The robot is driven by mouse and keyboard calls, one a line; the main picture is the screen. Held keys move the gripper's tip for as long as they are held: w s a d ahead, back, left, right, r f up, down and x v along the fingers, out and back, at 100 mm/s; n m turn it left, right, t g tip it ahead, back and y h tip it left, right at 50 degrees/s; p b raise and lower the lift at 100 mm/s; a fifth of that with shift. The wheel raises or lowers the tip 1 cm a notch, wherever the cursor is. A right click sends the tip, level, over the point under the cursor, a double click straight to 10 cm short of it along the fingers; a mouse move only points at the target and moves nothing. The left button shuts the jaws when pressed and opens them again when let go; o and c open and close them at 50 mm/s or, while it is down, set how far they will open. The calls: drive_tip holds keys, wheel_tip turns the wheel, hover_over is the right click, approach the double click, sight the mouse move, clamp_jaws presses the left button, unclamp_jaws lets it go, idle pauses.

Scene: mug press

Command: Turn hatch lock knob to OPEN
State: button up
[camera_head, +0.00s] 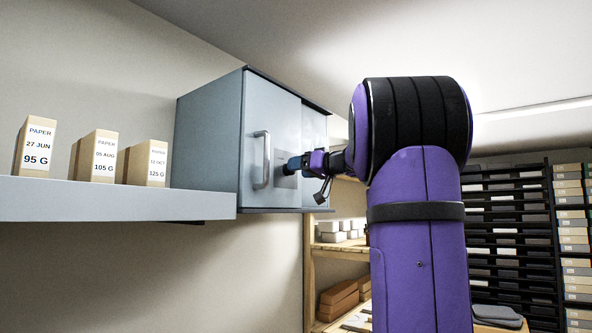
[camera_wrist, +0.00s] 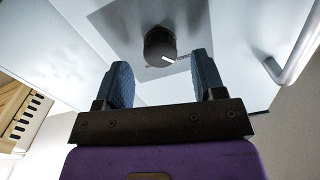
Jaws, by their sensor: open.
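The hatch lock knob (camera_wrist: 160,46) is a round black knob with a white pointer mark. It sits on a grey plate (camera_wrist: 112,22) on the pale cabinet front, and the mark points to the lower right in the wrist view. Lettering beside the mark is too small to read. My gripper (camera_wrist: 165,72) is open, its two blue fingers apart on either side of the knob and just below it. I cannot tell whether they touch it. In the head view my gripper (camera_head: 290,166) is at the cabinet (camera_head: 225,135) front, right of the handle, and hides the knob.
A vertical bar handle (camera_head: 261,160) stands out from the cabinet door beside my gripper; it also shows in the wrist view (camera_wrist: 298,52). A shelf (camera_head: 120,198) with paper boxes (camera_head: 98,157) runs to the left. Wooden shelving (camera_head: 309,270) and a dark rack (camera_head: 510,235) stand behind on the right.

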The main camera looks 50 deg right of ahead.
drive_tip(key=shift+w+a, duration=0.1)
drive_tip(key=shift+w, duration=0.9)
drive_tip(key=c, duration=0.9)
drive_tip(key=shift+m, duration=0.4)
drive_tip(key=shift+f+m, duration=0.1)
drive_tip(key=shift+m, duration=7.5)
